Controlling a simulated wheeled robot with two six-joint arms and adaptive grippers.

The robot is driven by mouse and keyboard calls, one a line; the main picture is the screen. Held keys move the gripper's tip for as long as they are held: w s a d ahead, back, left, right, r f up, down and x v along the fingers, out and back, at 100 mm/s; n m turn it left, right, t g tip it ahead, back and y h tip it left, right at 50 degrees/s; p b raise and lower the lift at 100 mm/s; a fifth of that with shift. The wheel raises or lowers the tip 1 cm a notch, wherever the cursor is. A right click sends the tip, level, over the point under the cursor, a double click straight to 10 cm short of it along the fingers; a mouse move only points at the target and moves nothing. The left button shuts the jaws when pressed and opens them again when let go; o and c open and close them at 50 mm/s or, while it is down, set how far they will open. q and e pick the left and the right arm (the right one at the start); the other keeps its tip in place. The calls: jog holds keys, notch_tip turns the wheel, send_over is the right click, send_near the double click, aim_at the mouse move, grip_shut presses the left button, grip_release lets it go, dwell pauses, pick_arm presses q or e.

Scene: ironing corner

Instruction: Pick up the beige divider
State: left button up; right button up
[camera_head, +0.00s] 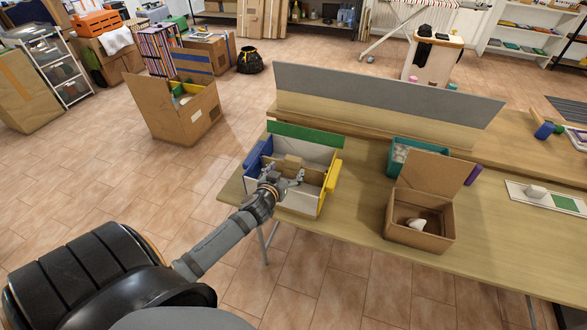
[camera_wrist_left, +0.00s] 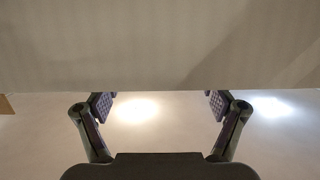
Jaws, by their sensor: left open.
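The beige divider (camera_head: 293,162) shows inside an open box with blue, yellow and green edges (camera_head: 309,154) on the table. My arm partly covers the box's inside, so the divider's full outline is hidden. My left gripper (camera_head: 283,178) is over the front part of this box, close to the divider, with its fingers spread. In the left wrist view a broad, plain beige-grey surface (camera_wrist_left: 150,45) fills the top, beyond the open fingers (camera_wrist_left: 160,106). I cannot tell there whether it is the divider or a box wall. Nothing shows between the fingers.
A cardboard box (camera_head: 413,238) with a raised flap and a white item inside stands to the right on the table (camera_head: 355,190). A teal bin (camera_head: 396,146) is behind it. A long grey panel (camera_head: 385,95) stands along the back. The table's front left is clear.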

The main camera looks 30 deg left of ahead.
aim_at(291, 163)
pick_arm(q)
jog(key=shift+w, duration=0.1)
jog(key=shift+w+a, duration=0.1)
jog(key=shift+w, duration=0.05)
jog(key=p+x, duration=0.1)
jog(key=x, duration=0.3)
jog(key=shift+w+r, duration=0.1)
jog(key=shift+r, duration=0.1)
jog(key=shift+w+a+f, duration=0.1)
jog(key=shift+w+f, duration=0.15)
jog(key=shift+w, duration=0.1)
jog(key=shift+s, duration=0.1)
jog(key=shift+c, duration=0.5)
jog(key=c, duration=1.2)
jog(key=shift+o, duration=0.2)
pick_arm(e)
jog(key=shift+w+r, duration=0.25)
jog(key=shift+r, duration=0.45)
pick_arm(q)
jog(key=shift+r, duration=0.15)
